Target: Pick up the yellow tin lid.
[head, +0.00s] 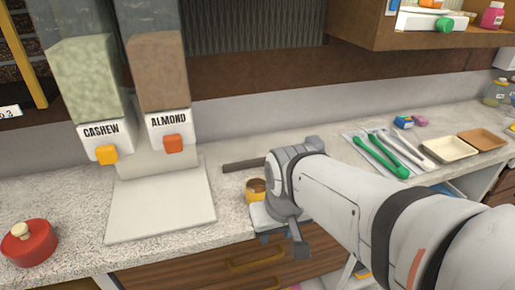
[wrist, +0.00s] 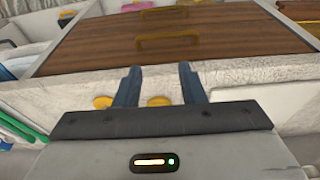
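My gripper (wrist: 158,82) is open, its two dark blue fingers apart with nothing seen gripped between them. In the head view my gripper (head: 272,238) hangs at the counter's front edge, partly hidden by my own wrist. An open yellow tin (head: 256,190) with brown contents stands on the counter just left of my wrist. In the wrist view one yellow round thing (wrist: 158,101) shows between the fingers and another (wrist: 103,102) beside the left finger. Both are partly hidden by my gripper's body; I cannot tell which is the yellow tin lid.
A white board (head: 160,205) lies under the cashew and almond dispensers. A dark bar (head: 243,165) lies behind the tin. A red lidded pot (head: 29,243) stands far left. Green-handled tools (head: 380,155) and shallow trays (head: 447,150) lie right. Drawers with a yellow handle (head: 257,260) are below the counter.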

